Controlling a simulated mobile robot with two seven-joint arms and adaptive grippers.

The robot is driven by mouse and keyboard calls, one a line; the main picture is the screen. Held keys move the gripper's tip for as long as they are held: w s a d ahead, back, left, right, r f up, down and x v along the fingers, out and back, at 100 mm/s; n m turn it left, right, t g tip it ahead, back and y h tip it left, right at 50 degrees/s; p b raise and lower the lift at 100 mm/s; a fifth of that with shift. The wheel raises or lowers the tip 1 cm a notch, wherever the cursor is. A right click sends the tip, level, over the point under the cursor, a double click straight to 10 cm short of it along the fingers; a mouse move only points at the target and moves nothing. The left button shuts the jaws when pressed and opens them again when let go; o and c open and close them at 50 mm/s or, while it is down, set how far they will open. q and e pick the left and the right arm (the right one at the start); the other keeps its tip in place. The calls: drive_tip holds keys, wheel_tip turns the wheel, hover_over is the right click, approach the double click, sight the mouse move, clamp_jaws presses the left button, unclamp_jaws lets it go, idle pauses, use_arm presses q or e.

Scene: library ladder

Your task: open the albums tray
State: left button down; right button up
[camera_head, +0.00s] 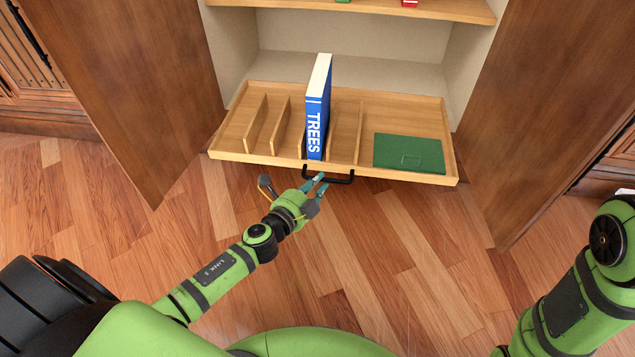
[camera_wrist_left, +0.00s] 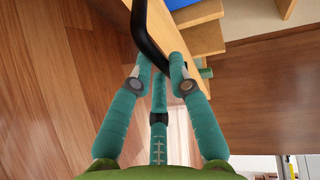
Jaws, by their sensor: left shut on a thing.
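The albums tray (camera_head: 390,115) is a light wooden pull-out with upright dividers, and it sticks out from the bottom of the cabinet. A black bar handle (camera_head: 340,180) is on its front edge. My left gripper (camera_head: 316,184) is at the left part of the handle. In the left wrist view the teal fingers (camera_wrist_left: 160,75) are closed on the black handle (camera_wrist_left: 146,38), next to the tray's front board (camera_wrist_left: 190,55). My right arm shows at the lower right, but its gripper is out of the picture.
A blue TREES book (camera_head: 318,110) stands between dividers, and a green book (camera_head: 408,153) lies flat at the tray's right. Open cabinet doors stand at the left (camera_head: 140,90) and right (camera_head: 545,90). A shelf (camera_head: 440,8) is above. The wooden floor before the tray is clear.

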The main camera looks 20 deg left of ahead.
use_arm(q)
drive_tip(key=shift+s+d, duration=0.1)
drive_tip(key=shift+s, duration=0.2)
drive_tip(key=c, duration=1.4)
unclamp_jaws()
drive_tip(key=v, duration=0.7)
drive_tip(key=shift+s, duration=0.3)
